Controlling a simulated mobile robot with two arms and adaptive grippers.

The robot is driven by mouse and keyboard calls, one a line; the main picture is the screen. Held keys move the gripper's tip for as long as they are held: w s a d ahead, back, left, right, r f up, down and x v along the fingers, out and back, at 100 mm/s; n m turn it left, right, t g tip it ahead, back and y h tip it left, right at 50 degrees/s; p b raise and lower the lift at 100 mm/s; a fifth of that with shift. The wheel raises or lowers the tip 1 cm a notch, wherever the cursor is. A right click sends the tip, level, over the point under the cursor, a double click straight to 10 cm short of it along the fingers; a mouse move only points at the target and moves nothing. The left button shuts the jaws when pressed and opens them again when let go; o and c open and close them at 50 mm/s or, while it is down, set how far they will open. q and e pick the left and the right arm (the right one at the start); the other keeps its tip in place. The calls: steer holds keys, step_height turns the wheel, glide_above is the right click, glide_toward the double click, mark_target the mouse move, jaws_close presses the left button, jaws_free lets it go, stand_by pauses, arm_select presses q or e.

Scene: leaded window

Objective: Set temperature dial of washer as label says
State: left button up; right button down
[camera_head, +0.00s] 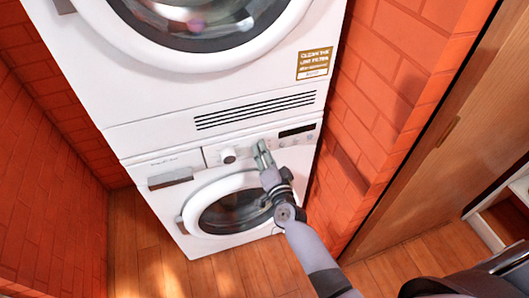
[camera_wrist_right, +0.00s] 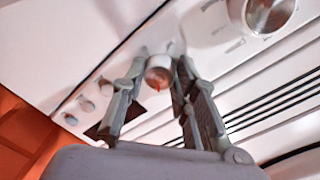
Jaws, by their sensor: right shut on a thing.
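The washer (camera_head: 190,205) is the white lower machine, with its control panel above the round door. My right gripper (camera_head: 262,148) is at this panel and covers the small dial in the head view. In the right wrist view the small round silver dial (camera_wrist_right: 159,72), with a red-orange mark, sits between the two fingertips of my right gripper (camera_wrist_right: 162,66), which is shut on it. A larger silver knob (camera_head: 228,155) is left of the gripper; it also shows in the right wrist view (camera_wrist_right: 268,14). The dial's printed markings cannot be read. My left gripper is out of view.
A second white machine (camera_head: 120,100) is stacked above the washer. It bears a gold and white label (camera_head: 315,63) that seems to mention a filter. A dark display (camera_head: 297,130) and small buttons lie right of the gripper. Orange brick walls (camera_head: 390,70) flank the machines; wooden floor (camera_head: 140,265) is clear at left.

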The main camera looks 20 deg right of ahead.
steer(key=shift+m, duration=1.5)
steer(key=c, duration=1.3)
jaws_free()
steer(key=s, duration=1.2)
steer(key=shift+r, duration=0.3)
steer(key=shift+f, duration=0.1)
